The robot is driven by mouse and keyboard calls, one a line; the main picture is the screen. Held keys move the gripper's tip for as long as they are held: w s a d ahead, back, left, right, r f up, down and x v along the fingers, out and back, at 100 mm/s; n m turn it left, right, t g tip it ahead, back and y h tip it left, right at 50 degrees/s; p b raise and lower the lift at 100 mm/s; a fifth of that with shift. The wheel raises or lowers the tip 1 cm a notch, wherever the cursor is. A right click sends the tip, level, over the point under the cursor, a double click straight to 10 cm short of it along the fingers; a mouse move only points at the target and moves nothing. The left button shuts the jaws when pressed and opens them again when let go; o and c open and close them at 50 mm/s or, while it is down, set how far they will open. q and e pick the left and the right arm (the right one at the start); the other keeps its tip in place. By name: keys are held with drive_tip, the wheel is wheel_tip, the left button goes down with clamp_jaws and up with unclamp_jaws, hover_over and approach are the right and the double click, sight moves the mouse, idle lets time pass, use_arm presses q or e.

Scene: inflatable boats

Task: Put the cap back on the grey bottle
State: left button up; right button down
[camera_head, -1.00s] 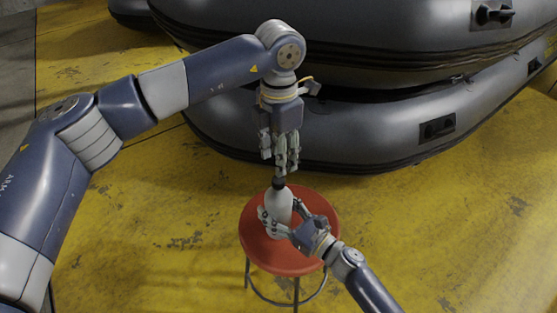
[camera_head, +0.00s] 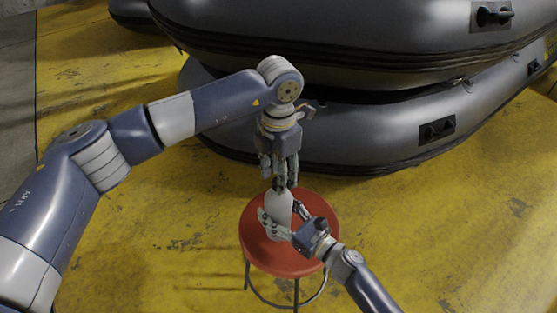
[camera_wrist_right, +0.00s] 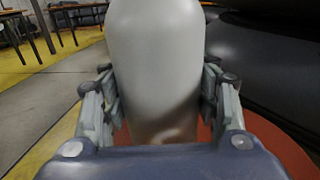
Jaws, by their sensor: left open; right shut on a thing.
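The grey bottle (camera_head: 279,208) stands upright on a red stool. My right gripper (camera_head: 281,220) is shut on it from the front right; the right wrist view shows the bottle's pale body (camera_wrist_right: 155,70) between the fingers. My left gripper (camera_head: 279,181) is open, pointing down at the bottle's top. Something dark, apparently the cap (camera_head: 281,188), shows between its fingertips at the bottle's neck. The fingers partly cover it, so I cannot tell how it sits on the neck. The bottle's top is outside the right wrist view.
The round red stool (camera_head: 263,262) has free room around the bottle. Large grey inflatable boats (camera_head: 330,130) are stacked close behind my left gripper. The worn yellow floor (camera_head: 440,220) is clear on both sides of the stool.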

use_arm(q)
drive_tip(key=shift+f, duration=0.65)
clamp_jaws()
drive_tip(key=shift+o, duration=0.7)
unclamp_jaws()
drive_tip(key=shift+r, duration=0.1)
